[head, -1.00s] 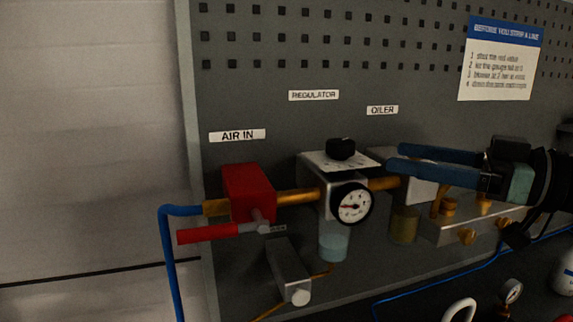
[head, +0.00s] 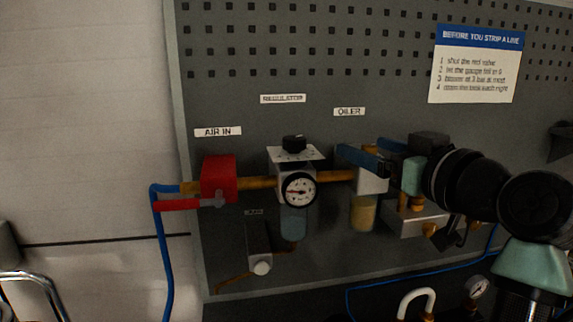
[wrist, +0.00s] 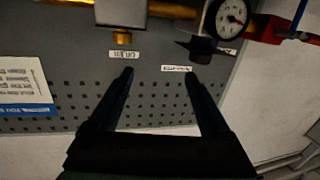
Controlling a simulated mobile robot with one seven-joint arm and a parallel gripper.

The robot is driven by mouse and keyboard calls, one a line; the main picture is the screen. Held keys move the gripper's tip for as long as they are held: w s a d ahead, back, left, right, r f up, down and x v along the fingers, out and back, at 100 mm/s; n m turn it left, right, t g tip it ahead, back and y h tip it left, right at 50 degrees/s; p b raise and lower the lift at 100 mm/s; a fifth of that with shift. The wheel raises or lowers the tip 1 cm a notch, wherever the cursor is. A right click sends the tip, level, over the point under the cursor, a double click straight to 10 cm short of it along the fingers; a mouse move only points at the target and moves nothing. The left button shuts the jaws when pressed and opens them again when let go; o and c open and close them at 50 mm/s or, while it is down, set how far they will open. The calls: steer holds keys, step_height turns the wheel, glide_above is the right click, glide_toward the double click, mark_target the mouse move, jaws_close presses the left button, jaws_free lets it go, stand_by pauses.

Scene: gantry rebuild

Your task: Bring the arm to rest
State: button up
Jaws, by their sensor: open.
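My gripper (head: 366,158) is in front of the pegboard panel at the oiler, with its blue fingers pointing left and my dark arm reaching in from the right. In the wrist view my gripper (wrist: 158,75) has its two fingers wide apart, with nothing between them but bare panel and labels. The oiler (head: 372,182) is partly hidden behind the fingers. I cannot tell whether the fingers touch it. The regulator with its black knob (head: 293,142) and round gauge (head: 299,190) is to the left of the fingertips.
A red valve (head: 218,178) with a red handle is on the brass line at left, fed by a blue hose (head: 165,250). A notice sheet (head: 476,65) hangs at upper right. A brass-fitted manifold (head: 415,222) is below my gripper. Plain wall is free at left.

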steer(key=s+a+r+m+t+h+p, duration=0.2)
steer(key=s+a+r+t+h, duration=0.25)
steer(key=a+r, duration=0.4)
steer(key=s+a+r+m+t+h, duration=0.1)
steer(key=s+a+r+t, duration=0.1)
steer(key=s, duration=0.6)
steer(key=s+a+r+m+t+h, duration=0.1)
steer(key=s+a+r+m+t, duration=0.1)
steer(key=s+r+t, duration=0.2)
steer(key=s+r, duration=0.3)
steer(key=s, duration=0.1)
steer(key=shift+s+a+r+t+p, duration=0.15)
steer(key=shift+s+r+t+p, duration=0.15)
steer(key=shift+t, duration=0.05)
